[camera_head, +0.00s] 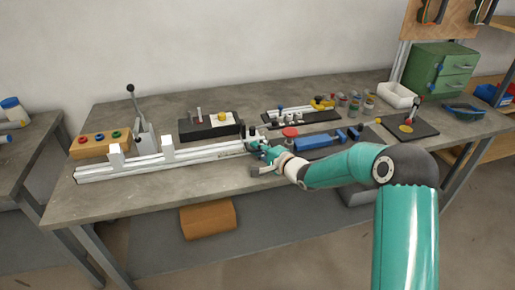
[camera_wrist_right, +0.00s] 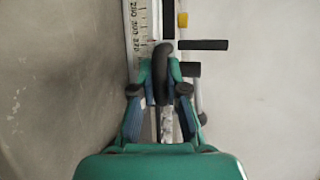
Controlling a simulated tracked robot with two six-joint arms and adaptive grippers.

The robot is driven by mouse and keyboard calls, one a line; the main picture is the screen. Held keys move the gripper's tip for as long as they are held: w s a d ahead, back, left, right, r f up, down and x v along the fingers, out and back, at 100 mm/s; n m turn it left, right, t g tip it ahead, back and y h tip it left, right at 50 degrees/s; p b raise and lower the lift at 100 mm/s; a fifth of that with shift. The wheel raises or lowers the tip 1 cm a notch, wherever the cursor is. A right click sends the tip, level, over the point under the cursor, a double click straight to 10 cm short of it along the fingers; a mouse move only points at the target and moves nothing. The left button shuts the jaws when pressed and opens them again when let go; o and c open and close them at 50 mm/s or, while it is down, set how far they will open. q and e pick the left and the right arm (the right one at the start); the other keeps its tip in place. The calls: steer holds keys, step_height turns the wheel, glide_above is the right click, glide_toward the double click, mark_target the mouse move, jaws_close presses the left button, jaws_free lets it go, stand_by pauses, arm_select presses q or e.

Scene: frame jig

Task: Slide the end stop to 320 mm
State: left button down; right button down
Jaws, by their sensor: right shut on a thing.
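The long aluminium rail (camera_head: 200,153) lies along the front of the bench, with two upright light blocks on its left part. My right gripper (camera_head: 254,147) is at the right end of the rail. In the right wrist view the gripper (camera_wrist_right: 161,78) is shut on a dark, rounded handle, which appears to belong to the end stop (camera_wrist_right: 162,58). The stop's body is mostly hidden by the fingers. A printed scale (camera_wrist_right: 138,30) runs along the rail beside the left finger; its numbers are too blurred to read surely. My left gripper is not in view.
A wooden block with coloured rings (camera_head: 98,145) and a lever press (camera_head: 142,125) stand behind the rail's left end. A black box (camera_head: 210,126) stands behind its middle. The bench's front left is clear.

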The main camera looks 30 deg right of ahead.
steer(key=shift+s+d+f, duration=0.1)
steer(key=shift+d+f, duration=0.1)
steer(key=shift+f, duration=0.1)
steer(key=c, duration=1.2)
jaws_free()
steer(key=shift+r, duration=0.1)
steer(key=shift+r, duration=0.1)
steer(key=v, duration=1.1)
steer(key=shift+s+d, duration=0.15)
steer(key=shift+s, duration=0.25)
